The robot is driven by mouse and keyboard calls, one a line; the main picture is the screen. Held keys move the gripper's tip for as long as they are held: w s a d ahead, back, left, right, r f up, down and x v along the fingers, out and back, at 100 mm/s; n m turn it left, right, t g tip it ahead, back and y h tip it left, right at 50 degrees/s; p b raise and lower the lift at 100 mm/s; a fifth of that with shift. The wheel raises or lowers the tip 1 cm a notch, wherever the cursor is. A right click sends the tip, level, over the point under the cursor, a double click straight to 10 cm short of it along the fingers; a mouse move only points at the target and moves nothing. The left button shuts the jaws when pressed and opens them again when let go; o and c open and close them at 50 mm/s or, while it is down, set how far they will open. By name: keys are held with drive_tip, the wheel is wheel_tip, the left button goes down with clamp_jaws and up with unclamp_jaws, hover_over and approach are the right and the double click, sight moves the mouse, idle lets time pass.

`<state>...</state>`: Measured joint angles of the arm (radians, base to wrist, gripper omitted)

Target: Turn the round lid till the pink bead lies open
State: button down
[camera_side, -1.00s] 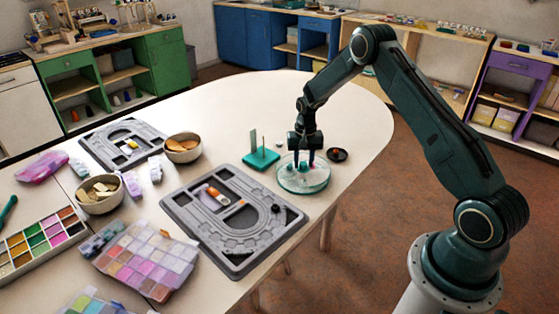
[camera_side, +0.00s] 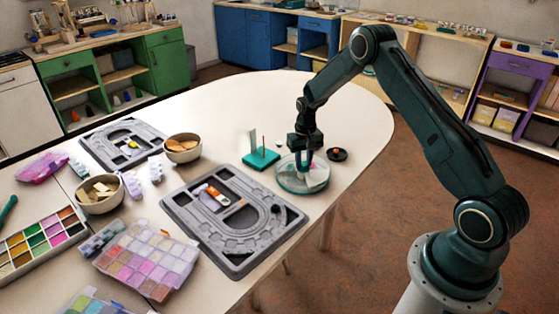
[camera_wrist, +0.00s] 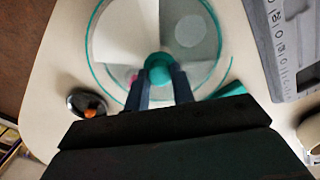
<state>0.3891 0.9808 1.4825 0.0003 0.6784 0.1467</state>
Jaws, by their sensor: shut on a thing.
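The round lid (camera_wrist: 195,70) sits on a shallow clear dish with a teal rim (camera_side: 303,186) near the table's right edge. My gripper (camera_wrist: 160,80) is shut on the lid's teal knob (camera_wrist: 158,63), from above in the side view (camera_side: 305,158). In the wrist view a pale wedge (camera_wrist: 125,30) covers the upper left; the rest looks grey, with a pale disc (camera_wrist: 190,30) at upper right. The pink bead (camera_wrist: 133,78) shows small beside my left finger, just below the wedge's lower edge. I cannot tell whether the lid covers it.
A small dark dish (camera_side: 337,154) with an orange piece stands close to the right. A teal stand (camera_side: 262,159) with a post and plate is close on the left. A grey bead board (camera_side: 235,262) lies in front. The table behind is clear.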

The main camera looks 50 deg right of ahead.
drive_tip(key=n, duration=0.4)
drive_tip(key=shift+n, duration=0.3)
drive_tip(key=n, duration=0.3)
drive_tip(key=shift+n, duration=0.4)
drive_tip(key=n, duration=1.2)
drive_tip(key=shift+n, duration=0.3)
drive_tip(key=n, duration=0.3)
drive_tip(key=shift+n, duration=0.3)
drive_tip(key=n, duration=0.4)
drive_tip(key=shift+n, duration=2.2)
